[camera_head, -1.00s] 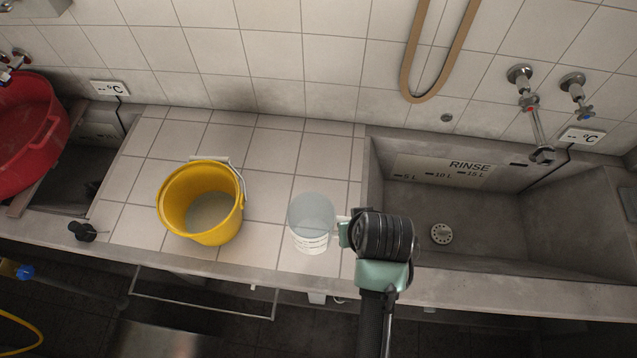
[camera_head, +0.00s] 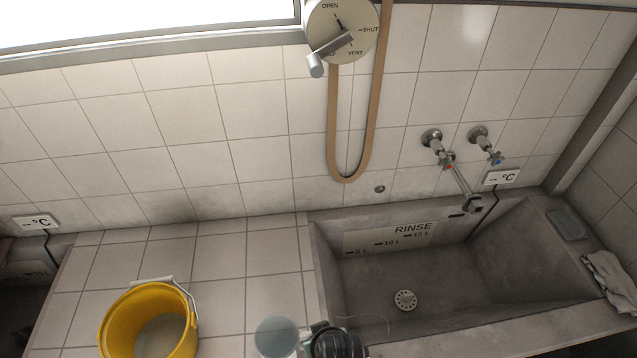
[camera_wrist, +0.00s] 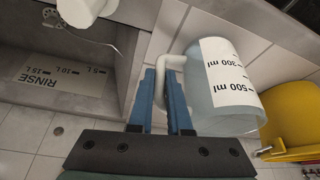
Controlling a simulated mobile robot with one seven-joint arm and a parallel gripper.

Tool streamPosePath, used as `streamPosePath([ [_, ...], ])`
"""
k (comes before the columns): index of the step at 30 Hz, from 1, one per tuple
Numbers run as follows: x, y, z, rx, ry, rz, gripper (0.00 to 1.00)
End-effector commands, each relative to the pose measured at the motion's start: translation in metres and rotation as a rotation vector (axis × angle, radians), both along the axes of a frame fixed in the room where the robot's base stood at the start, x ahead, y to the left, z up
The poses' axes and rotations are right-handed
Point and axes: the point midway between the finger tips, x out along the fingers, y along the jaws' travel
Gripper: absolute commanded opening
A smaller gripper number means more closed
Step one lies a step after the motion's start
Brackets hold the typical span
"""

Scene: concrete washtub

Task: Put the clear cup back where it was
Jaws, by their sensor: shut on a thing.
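The clear cup (camera_head: 277,338) is at the bottom of the head view, over the tiled counter between the yellow bucket and the sink. In the wrist view the clear cup (camera_wrist: 212,108) shows a white label with "500 ml" and "300 ml" marks and a pale handle. My gripper (camera_wrist: 166,85) has its blue fingers shut on that handle, one on each side. In the head view my gripper (camera_head: 314,347) is to the right of the cup, partly cut off by the lower edge. I cannot tell whether the cup touches the tiles.
The yellow bucket (camera_head: 150,325) stands to the left on the tiled counter (camera_head: 220,270). The rinse sink (camera_head: 450,265) is to the right, with taps above and a grey cloth (camera_head: 608,280) on its right rim. Tiles behind the cup are clear.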

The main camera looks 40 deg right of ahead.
Motion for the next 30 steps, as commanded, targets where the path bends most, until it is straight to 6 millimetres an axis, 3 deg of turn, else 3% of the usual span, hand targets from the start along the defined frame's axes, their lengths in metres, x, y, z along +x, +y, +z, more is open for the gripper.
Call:
streamPosePath([
  [7, 0.0, 0.0, -0.002, -0.001, -0.001, 0.001, 0.0],
  [8, 0.0, 0.0, -0.003, 0.0, 0.0, 0.001, 0.18],
  [13, 0.0, 0.0, -0.002, 0.0, 0.0, 0.0, 0.46],
  [24, -0.001, 0.0, 0.003, 0.0, 0.0, 0.0, 0.46],
  [30, -0.009, 0.004, 0.026, -0.001, -0.002, 0.0, 0.46],
])
